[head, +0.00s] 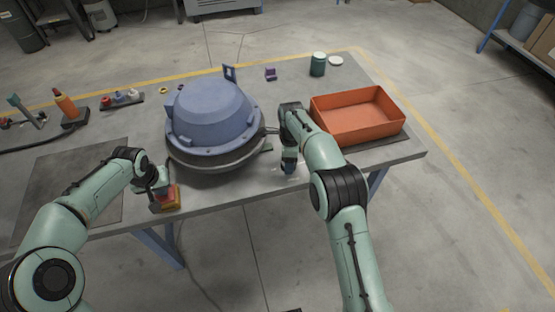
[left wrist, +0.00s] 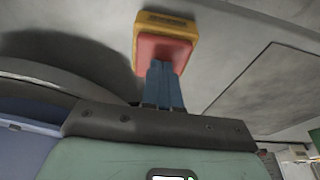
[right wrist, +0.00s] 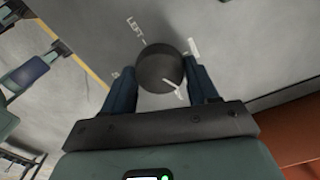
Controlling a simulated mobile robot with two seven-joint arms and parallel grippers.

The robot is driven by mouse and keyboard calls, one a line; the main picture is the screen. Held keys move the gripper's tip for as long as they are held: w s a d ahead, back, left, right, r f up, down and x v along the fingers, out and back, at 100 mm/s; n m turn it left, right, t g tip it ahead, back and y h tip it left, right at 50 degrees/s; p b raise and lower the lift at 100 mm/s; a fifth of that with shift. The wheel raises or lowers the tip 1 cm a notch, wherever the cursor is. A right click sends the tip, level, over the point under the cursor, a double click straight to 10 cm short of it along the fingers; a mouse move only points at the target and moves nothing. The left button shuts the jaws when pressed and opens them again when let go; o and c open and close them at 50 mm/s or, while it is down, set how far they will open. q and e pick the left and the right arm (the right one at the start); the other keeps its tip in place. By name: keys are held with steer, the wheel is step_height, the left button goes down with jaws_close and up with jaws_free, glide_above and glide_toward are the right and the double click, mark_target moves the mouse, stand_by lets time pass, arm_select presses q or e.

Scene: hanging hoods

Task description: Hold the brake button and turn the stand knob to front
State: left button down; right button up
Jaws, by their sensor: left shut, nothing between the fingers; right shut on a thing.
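The brake button has a red cap (left wrist: 150,52) on a yellow housing (left wrist: 166,24); in the head view the housing (head: 172,204) stands at the table's near edge. My left gripper (head: 159,194) is shut and empty, its fingertips (left wrist: 165,66) against the red cap; how far the cap is pressed I cannot tell. The stand knob (right wrist: 160,66) is dark and round, with a white pointer line at its lower right. My right gripper (right wrist: 162,88) is shut on it, one blue finger each side. A "LEFT" label lies above it. The blue hood (head: 213,110) sits on its round stand.
An orange bin (head: 362,134) stands right of my right gripper. Several tools stand at the left. A dark mat (head: 62,190) lies bare at the left front.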

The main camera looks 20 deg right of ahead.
arm_select(q)
steer(key=shift+s+f, duration=0.1)
steer(key=shift+f, duration=0.2)
arm_select(e)
steer(key=n, duration=0.6)
steer(key=shift+a+n, duration=0.1)
steer(key=shift+n, duration=0.2)
arm_select(q)
steer(key=shift+d, duration=0.1)
arm_select(e)
steer(key=n, duration=0.6)
steer(key=shift+s, duration=0.1)
steer(key=o, duration=1.1)
steer(key=shift+c, duration=0.2)
